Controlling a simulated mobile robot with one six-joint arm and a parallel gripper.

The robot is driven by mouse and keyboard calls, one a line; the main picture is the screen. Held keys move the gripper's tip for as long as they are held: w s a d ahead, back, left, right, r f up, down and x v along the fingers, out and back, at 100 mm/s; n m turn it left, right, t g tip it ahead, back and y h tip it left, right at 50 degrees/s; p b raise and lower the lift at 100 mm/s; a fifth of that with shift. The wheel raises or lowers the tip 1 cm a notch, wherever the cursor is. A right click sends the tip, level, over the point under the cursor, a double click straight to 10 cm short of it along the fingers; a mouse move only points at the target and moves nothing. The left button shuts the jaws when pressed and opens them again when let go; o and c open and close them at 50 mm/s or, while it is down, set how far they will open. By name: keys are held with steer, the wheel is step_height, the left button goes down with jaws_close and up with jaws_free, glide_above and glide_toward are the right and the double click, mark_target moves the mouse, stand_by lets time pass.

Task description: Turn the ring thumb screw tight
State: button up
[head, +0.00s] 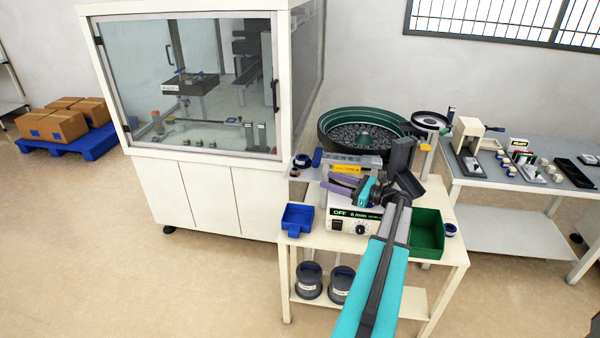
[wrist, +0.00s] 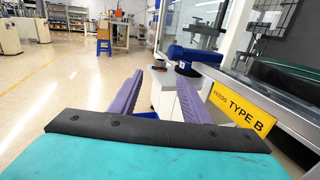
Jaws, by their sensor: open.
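My gripper (wrist: 159,82) has two purple fingers that stand apart with nothing between them. In the head view, my gripper (head: 329,184) reaches left above the white control box (head: 345,221), close to the yellow-labelled feeder part (head: 345,169). A blue part (wrist: 195,56) with a rounded end and a dark piece below it sits beyond my right finger in the wrist view. It looks like the blue upright piece (head: 317,158) left of the feeder. I cannot tell for sure whether this is the ring thumb screw. No contact between it and my fingers shows.
A yellow TYPE B sign (wrist: 241,108) is close at the right of my fingers. A green bowl feeder (head: 330,126) stands behind. A blue bin (head: 298,219) and green bin (head: 427,233) flank the control box. A glazed cabinet (head: 200,85) stands left.

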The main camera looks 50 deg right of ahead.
mark_target(299, 176)
steer(key=p+x, duration=0.3)
steer(key=x, duration=1)
steer(key=shift+w, duration=0.2)
steer(key=c, duration=1)
steer(key=shift+a, duration=0.25)
steer(key=shift+c, duration=0.2)
steer(key=shift+d, duration=0.1)
